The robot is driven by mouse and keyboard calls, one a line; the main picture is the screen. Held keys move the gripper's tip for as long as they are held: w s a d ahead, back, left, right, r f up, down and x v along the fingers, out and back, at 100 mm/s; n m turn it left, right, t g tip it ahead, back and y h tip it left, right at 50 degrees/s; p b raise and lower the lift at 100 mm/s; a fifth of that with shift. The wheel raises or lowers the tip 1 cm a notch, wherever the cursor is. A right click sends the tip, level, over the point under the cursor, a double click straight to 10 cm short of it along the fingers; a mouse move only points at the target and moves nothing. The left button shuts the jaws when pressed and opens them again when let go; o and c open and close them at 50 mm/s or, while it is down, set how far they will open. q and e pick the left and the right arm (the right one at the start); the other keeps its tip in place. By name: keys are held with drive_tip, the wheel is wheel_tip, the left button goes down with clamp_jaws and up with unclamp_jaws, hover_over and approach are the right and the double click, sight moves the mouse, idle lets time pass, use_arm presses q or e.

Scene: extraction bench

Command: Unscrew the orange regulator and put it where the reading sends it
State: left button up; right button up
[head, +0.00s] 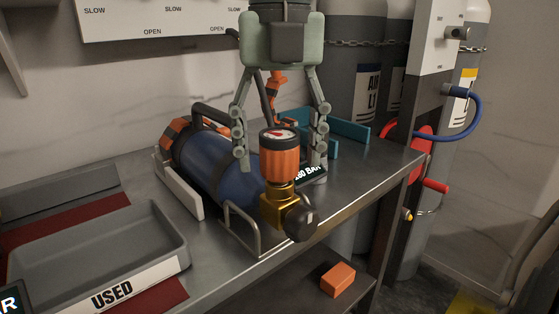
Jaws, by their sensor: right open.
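The orange regulator (281,163) stands upright on the brass valve (281,203) of a blue cylinder (213,168) lying in a cradle on the bench. A round gauge with a red mark tops the regulator; its reading is too small to tell. My right gripper (281,168) comes down from above with its fingers spread to the left and right of the regulator, open and holding nothing. A grey tray (95,235) labelled USED sits at the left. A dark label ending in "60 BAR" is partly hidden behind the regulator. My left gripper is not in view.
A black knob (300,222) sticks out from the valve towards the bench's front edge. A teal holder (345,128) stands at the back right. An orange block (338,279) lies on the lower shelf. Chained grey cylinders (352,75) stand behind the bench.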

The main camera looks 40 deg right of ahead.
drive_tip(key=m+b, duration=0.1)
drive_tip(key=m, duration=0.1)
drive_tip(key=m+b, duration=0.1)
drive_tip(key=m, duration=0.1)
drive_tip(key=shift+f, duration=0.35)
drive_tip(key=m+b, duration=0.1)
drive_tip(key=m, duration=0.1)
drive_tip(key=shift+r+m, duration=0.15)
drive_tip(key=shift+m, duration=0.15)
drive_tip(key=shift+r+m, duration=0.15)
drive_tip(key=shift+m, duration=0.65)
drive_tip(key=m, duration=0.5)
drive_tip(key=m+b, duration=0.1)
drive_tip(key=m, duration=0.7)
drive_tip(key=shift+m, duration=0.4)
drive_tip(key=shift+c, duration=0.6)
